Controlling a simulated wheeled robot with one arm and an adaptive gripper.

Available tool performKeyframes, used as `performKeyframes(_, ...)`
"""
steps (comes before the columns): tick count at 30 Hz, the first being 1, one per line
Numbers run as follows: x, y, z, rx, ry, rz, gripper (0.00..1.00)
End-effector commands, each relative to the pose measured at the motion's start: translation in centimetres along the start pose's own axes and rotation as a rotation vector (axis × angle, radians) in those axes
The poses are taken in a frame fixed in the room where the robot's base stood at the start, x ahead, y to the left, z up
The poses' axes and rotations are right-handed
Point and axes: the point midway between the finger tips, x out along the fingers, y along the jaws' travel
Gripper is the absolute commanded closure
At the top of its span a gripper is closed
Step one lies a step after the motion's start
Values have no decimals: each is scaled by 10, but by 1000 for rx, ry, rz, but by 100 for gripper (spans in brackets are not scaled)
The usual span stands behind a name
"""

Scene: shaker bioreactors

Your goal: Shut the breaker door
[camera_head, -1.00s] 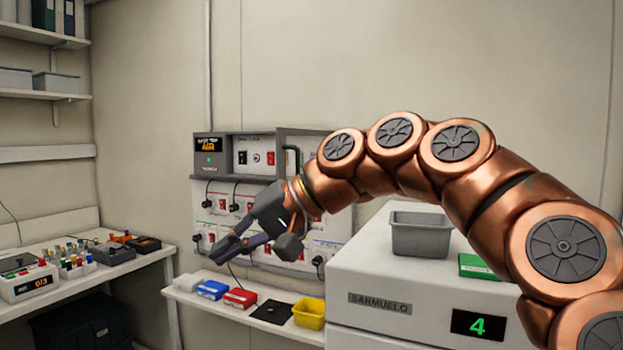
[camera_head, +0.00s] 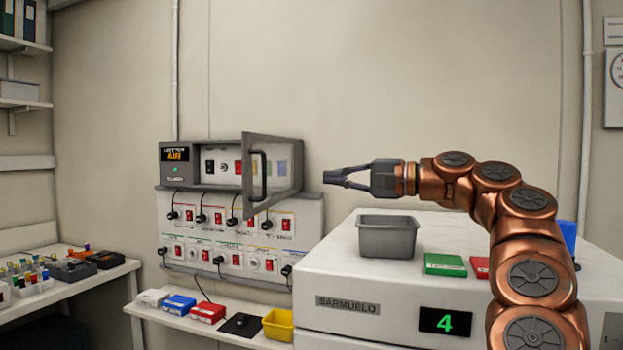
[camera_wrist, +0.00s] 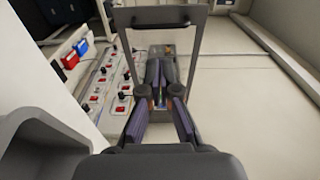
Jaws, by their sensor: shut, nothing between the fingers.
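The breaker door (camera_head: 272,208) is a grey frame with a clear pane and a dark bar handle (camera_head: 257,177). It stands open, swung out from the right side of the breaker box (camera_head: 173,174) on the wall. My gripper (camera_head: 326,177) is shut and empty. In the head view it is just right of the door, pointing left at about mid-door height; a gap shows between them in the picture. In the wrist view the door's frame (camera_wrist: 160,16) rises beyond my fingers (camera_wrist: 161,70). Whether they touch it there is unclear.
Below the box is a panel of switches and plugs (camera_head: 205,242). The white SARMUELO machine (camera_head: 400,300) stands below my arm, with a grey bin (camera_head: 388,237) and a green box (camera_head: 445,264) on top. A yellow bin (camera_head: 277,325) sits on the low shelf.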

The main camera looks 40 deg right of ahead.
Motion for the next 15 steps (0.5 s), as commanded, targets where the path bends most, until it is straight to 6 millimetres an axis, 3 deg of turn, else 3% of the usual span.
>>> performKeyframes(15,88,-2,1,-1,-1,0,100)
